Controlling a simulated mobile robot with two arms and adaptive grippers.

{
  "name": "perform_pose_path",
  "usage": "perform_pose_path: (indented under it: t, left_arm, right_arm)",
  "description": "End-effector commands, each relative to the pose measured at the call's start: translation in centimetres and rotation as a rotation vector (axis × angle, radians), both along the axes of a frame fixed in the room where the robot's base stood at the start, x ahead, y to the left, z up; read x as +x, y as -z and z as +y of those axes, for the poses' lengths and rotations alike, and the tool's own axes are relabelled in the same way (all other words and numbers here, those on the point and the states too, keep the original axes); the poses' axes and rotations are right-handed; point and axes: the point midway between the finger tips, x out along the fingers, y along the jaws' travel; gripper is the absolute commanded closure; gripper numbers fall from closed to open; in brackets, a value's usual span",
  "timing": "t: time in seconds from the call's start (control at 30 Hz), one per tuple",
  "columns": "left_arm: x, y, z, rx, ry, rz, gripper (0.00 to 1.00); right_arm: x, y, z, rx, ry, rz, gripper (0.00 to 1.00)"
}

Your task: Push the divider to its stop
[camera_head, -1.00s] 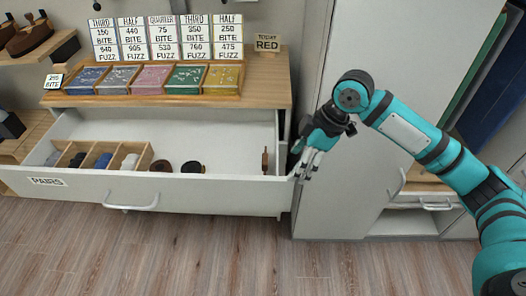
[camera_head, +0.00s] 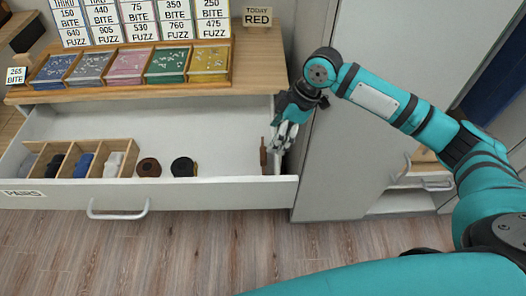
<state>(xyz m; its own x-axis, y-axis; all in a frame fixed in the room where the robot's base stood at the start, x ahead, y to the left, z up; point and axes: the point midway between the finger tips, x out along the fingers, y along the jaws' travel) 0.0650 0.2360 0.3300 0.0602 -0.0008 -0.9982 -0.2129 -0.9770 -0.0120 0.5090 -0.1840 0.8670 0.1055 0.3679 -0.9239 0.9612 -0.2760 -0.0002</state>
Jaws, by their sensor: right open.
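The open drawer (camera_head: 215,192), labelled PAIRS, holds a slim brown upright piece (camera_head: 263,157) near its right end, which looks like the divider seen edge-on. My right gripper (camera_head: 280,148) points down just to the right of it, at the drawer's right end. Its fingers are open and hold nothing. I cannot tell whether a finger touches the piece. My left gripper is out of view.
A wooden compartment box (camera_head: 118,152) with rolled socks stands at the drawer's left. A brown roll (camera_head: 148,167) and a black roll (camera_head: 183,167) lie beside it. The drawer floor between the black roll and the divider is clear. A tall cabinet (camera_head: 340,150) stands close on the right.

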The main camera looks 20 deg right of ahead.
Motion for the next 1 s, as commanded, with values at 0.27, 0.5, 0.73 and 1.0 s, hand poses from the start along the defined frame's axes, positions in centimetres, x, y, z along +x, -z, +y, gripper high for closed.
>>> perform_pose_path:
  t: [0.27,0.5,0.73,1.0]
  left_arm:
    - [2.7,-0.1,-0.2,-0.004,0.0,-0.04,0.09]
    - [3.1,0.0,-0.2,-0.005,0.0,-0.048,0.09]
    - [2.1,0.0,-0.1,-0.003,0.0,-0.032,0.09]
    - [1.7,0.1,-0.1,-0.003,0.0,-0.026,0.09]
  right_arm:
    - [0.5,5.5,2.2,0.001,-0.001,0.004,0.29]
    - [0.9,8.0,3.2,0.0,0.0,0.0,0.29]
    - [1.0,8.6,3.4,-0.001,-0.001,0.0,0.29]
    - [0.9,8.5,3.4,-0.001,0.0,0.0,0.46]
